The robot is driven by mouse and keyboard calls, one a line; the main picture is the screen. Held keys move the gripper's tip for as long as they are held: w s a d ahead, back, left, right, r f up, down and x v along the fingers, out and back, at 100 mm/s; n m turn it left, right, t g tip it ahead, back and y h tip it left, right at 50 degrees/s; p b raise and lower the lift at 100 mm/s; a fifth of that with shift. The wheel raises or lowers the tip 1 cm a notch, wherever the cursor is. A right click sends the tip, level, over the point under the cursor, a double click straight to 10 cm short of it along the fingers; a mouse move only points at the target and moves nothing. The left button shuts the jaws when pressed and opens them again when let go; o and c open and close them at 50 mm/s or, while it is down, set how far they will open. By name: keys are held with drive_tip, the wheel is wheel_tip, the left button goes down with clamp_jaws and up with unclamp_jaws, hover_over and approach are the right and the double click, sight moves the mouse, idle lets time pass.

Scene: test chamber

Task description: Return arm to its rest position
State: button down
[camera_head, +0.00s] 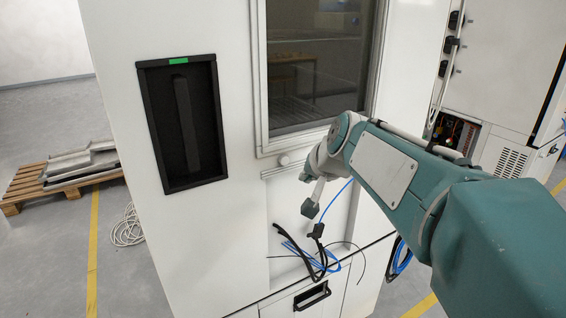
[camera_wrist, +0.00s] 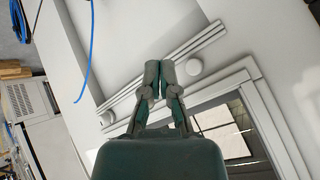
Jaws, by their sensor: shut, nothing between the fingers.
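My arm reaches in from the right in the head view, in front of a large white test chamber (camera_head: 230,225). My gripper (camera_wrist: 159,72) shows in the wrist view with its two fingertips together and nothing between them. Behind it in that view are the chamber's white front, a rail and a round knob (camera_wrist: 194,67). In the head view the wrist hangs in front of the chamber, below the window (camera_head: 315,70). The gripper's fingers are hard to make out there.
A black recessed handle (camera_head: 183,122) is on the chamber door. Black and blue cables (camera_head: 312,255) hang below the arm's end. A second white cabinet (camera_head: 508,60) stands at the right. A wooden pallet (camera_head: 30,187) with metal sheets lies on the left floor.

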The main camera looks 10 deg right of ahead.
drive_tip(key=s+f+n+g, duration=0.1)
drive_tip(key=s+f, duration=0.2)
drive_tip(key=s, duration=0.5)
drive_tip(key=s+a+f+n+g+h, duration=0.1)
drive_tip(key=s+f, duration=0.3)
drive_tip(key=s, duration=0.4)
drive_tip(key=s+f+n+g+h, duration=0.1)
drive_tip(key=s+f+n, duration=0.1)
drive_tip(key=s, duration=0.6)
drive_tip(key=shift+s+a+f+n, duration=0.15)
drive_tip(key=shift+s+f+n, duration=0.2)
drive_tip(key=shift+f, duration=0.4)
